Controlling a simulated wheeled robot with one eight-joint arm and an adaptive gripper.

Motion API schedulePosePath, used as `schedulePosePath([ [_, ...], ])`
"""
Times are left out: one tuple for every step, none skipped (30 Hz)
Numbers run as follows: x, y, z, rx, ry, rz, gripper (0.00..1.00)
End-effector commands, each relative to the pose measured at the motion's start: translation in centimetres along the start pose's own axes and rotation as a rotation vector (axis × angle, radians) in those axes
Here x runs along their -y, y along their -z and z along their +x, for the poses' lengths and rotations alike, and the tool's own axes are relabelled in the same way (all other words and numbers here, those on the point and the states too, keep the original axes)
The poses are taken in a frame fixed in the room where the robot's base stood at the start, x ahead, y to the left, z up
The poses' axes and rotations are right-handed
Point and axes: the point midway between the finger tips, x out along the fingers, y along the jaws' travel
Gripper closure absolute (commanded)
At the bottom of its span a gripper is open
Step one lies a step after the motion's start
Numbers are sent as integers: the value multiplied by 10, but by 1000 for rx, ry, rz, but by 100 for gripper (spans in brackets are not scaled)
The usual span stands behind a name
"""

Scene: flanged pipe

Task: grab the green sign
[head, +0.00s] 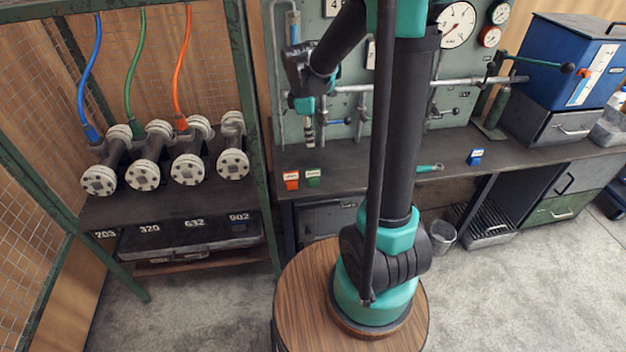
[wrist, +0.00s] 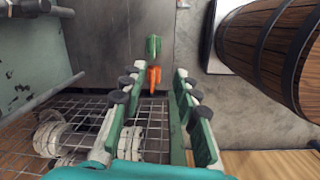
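The green sign (head: 313,178) is a small block standing at the front edge of the dark workbench, just right of an orange-red sign (head: 291,181). In the wrist view the green sign (wrist: 153,46) shows beyond the fingertips, with the orange sign (wrist: 154,78) nearer, between the finger lines. My gripper (wrist: 156,76) is open, its two fingers spread apart with nothing held. In the head view my gripper (head: 308,128) hangs above the bench, behind and above the green sign, apart from it.
A blue sign (head: 475,157) stands farther right on the bench. A gauge panel with pipes (head: 345,125) rises behind my gripper. A green-framed mesh rack (head: 250,120) with several flanged pipes stands at left. A blue box (head: 570,60) sits at right. The bench around the green sign is mostly clear.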

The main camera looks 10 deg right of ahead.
Motion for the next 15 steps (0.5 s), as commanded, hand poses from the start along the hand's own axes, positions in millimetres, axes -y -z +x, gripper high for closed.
schedulePosePath([
  [-9, 7, 1, 10, 12, -61, 69],
  [-12, 10, 1, 15, 18, -94, 69],
  [-16, 13, 2, 21, 26, -131, 69],
  [-18, 15, 2, 24, 30, -152, 69],
  [-20, 17, 2, 27, 33, -171, 69],
  [-21, 18, 4, 30, 37, -187, 69],
  [-22, 19, 6, 31, 39, -197, 69],
  [-23, 19, 8, 32, 40, -203, 69],
  [-23, 19, 13, 33, 41, -207, 69],
  [-23, 19, 17, 33, 41, -208, 69],
  [-23, 19, 22, 33, 41, -208, 69],
  [-22, 18, 30, 33, 41, -207, 69],
  [-22, 18, 35, 33, 41, -207, 69],
  [-22, 18, 42, 33, 41, -206, 69],
  [-21, 17, 49, 32, 41, -206, 69],
])
